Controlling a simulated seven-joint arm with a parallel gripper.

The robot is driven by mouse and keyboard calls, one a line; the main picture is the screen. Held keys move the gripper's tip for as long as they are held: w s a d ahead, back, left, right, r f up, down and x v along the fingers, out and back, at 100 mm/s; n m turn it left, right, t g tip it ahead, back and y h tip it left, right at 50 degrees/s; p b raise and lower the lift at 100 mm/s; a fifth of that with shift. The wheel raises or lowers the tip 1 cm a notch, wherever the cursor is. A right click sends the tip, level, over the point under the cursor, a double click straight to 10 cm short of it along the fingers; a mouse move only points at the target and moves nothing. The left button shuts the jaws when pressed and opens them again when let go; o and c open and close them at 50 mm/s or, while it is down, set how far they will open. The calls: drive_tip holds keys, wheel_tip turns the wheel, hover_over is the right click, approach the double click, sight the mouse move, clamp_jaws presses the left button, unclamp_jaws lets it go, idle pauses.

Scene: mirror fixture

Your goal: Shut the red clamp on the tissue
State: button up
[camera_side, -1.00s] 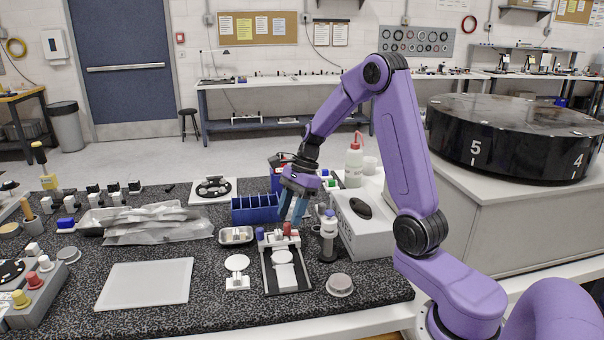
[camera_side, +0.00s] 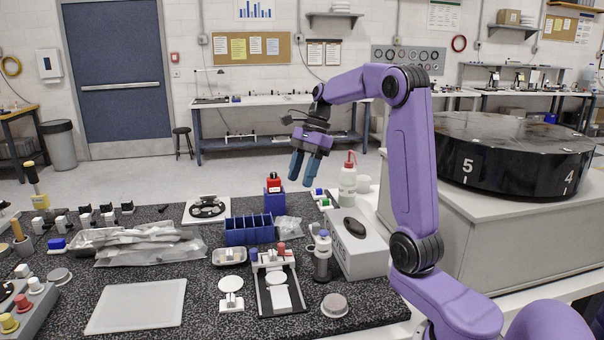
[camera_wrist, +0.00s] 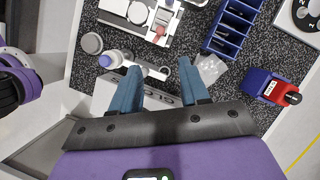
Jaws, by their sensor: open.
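My gripper (camera_side: 302,170) is open and empty, well above the bench, with its blue fingers pointing down. In the wrist view its fingers (camera_wrist: 158,70) are spread apart with nothing between them. The mirror fixture (camera_side: 262,290) lies on the dark bench below, a black frame with a white round piece. A white sheet, seemingly the tissue (camera_side: 282,299), lies at its front part. The red clamp (camera_side: 281,246) stands at the fixture's back right, the blue clamp (camera_side: 254,253) at its back left. Whether the red clamp touches the tissue is too small to tell. The red clamp shows near the fingertips (camera_wrist: 162,39).
A blue rack (camera_side: 248,231) stands behind the fixture. A capped dispenser (camera_side: 322,258) and a grey disc (camera_side: 334,304) are at its right. A white box (camera_side: 358,252) is farther right. A blue-and-red container (camera_side: 273,185) stands at the back. A white plate (camera_side: 135,306) lies at left.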

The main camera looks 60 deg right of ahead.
drive_tip(key=m+t+h, duration=0.3)
drive_tip(key=m, duration=0.9)
approach(281, 243)
drive_tip(key=x, duration=0.8)
drive_tip(key=shift+a+f, duration=0.1)
drive_tip(key=shift+f, duration=0.1)
clamp_jaws()
